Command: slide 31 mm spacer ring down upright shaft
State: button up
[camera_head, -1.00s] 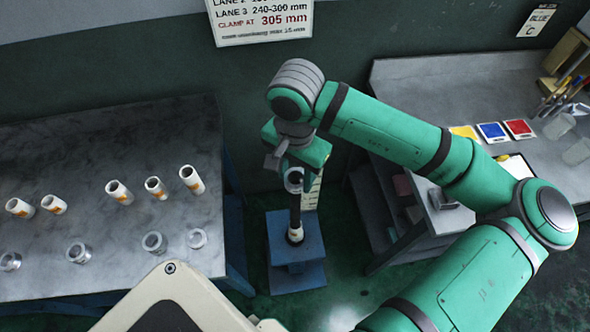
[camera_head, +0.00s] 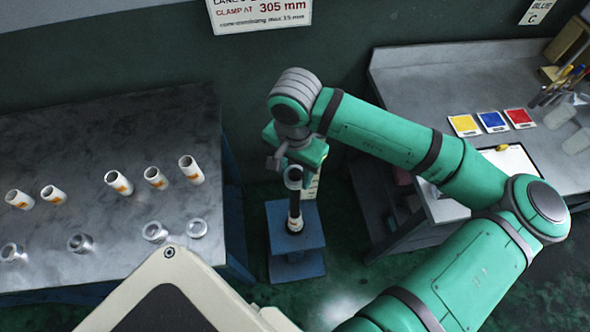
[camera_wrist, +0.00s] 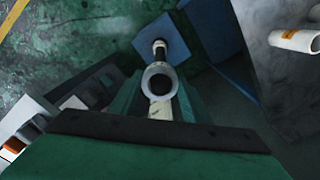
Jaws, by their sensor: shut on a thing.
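The upright shaft (camera_head: 294,205) is dark and stands on a blue stand (camera_head: 309,241). A pale ring or collar (camera_head: 295,224) sits around its lower part. My gripper (camera_head: 293,180) points down over the shaft's upper end and is shut on the spacer ring, a pale ring (camera_wrist: 148,73) in the wrist view. I cannot tell for certain how far the shaft passes into the ring. The fingers partly hide the ring.
A grey bench (camera_head: 60,140) at left holds several white tubes (camera_head: 190,169) and several metal rings (camera_head: 155,232). A bench (camera_head: 420,85) at right has yellow, blue and red cards (camera_head: 492,122) and a clipboard (camera_head: 512,168). The floor around the stand is clear.

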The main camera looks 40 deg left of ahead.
jog(key=o, duration=1.2)
notch_tip(320, 180, up, 11)
jog(key=shift+f, duration=0.1)
dwell(0.5)
